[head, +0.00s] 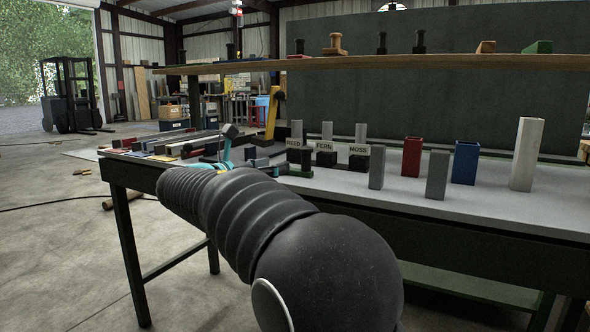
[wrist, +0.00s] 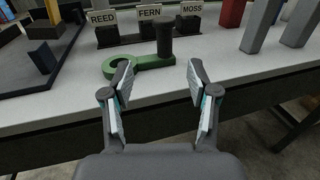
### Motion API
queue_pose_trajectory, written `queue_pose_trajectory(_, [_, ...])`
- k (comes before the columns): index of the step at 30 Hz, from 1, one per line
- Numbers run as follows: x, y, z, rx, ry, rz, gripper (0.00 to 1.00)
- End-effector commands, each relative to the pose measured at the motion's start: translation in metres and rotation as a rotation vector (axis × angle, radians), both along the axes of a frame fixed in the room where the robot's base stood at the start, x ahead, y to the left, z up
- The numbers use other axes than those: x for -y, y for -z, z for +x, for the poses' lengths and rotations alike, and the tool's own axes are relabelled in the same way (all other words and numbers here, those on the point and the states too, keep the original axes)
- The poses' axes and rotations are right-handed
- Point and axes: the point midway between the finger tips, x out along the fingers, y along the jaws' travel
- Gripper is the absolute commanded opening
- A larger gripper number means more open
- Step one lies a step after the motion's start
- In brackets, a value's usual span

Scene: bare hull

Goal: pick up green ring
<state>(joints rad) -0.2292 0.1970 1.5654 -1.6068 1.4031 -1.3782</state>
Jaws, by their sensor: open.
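The green ring (wrist: 109,69) lies flat on the grey bench top in the wrist view. A green bar joins it to a green base with an upright dark post (wrist: 165,36), to the right of the ring. In the head view, the green part (head: 300,173) with its dark post shows just beyond my arm; the ring itself is not clear there. My gripper (wrist: 160,80) is open and empty. Its fingers are spread on the near side of the green piece, with the ring ahead of the left finger and the post ahead of the gap.
Label blocks reading REED (wrist: 104,22), FERN (wrist: 148,18) and MOSS (wrist: 190,14) stand behind the ring. A dark tray (wrist: 60,66) lies left. Red (head: 412,157), blue (head: 466,163) and grey upright blocks stand right. A wooden shelf (head: 400,63) spans above the bench.

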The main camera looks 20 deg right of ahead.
Motion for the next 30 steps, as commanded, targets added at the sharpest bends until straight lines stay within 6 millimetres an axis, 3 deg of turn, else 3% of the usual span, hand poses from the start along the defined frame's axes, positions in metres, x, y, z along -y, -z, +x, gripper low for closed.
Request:
queue_pose_trajectory(7, [0.042, 0.001, 0.017, 0.0, 0.003, 0.002, 0.59])
queue_pose_trajectory(17, [0.062, 0.0, 0.024, 0.001, 0.0, 0.003, 0.59])
queue_pose_trajectory(30, [0.109, 0.0, 0.037, 0.001, 0.0, 0.004, 0.59])
